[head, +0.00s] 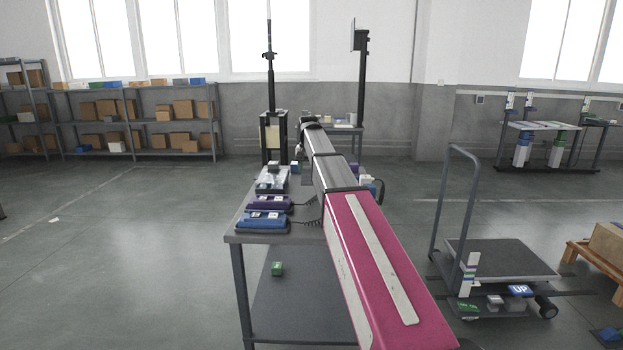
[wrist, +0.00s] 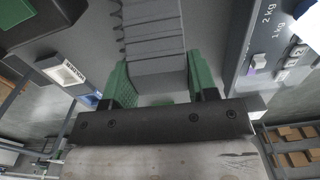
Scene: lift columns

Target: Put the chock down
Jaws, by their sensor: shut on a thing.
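In the wrist view my gripper (wrist: 160,84) has green fingers, one on each side of a grey piece with a row of ridges, the chock (wrist: 154,42). It is shut on the chock. The chock's far end runs out of the top of the picture, so I cannot tell whether it touches a surface below. In the head view my arm reaches over the work table (head: 262,238), and its links hide the gripper and the chock.
On the table are a blue handset-like device (head: 263,221), a purple one (head: 269,202) and several small things behind. A platform cart (head: 500,262) stands at right. The wrist view shows a grey panel marked in kg (wrist: 257,45).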

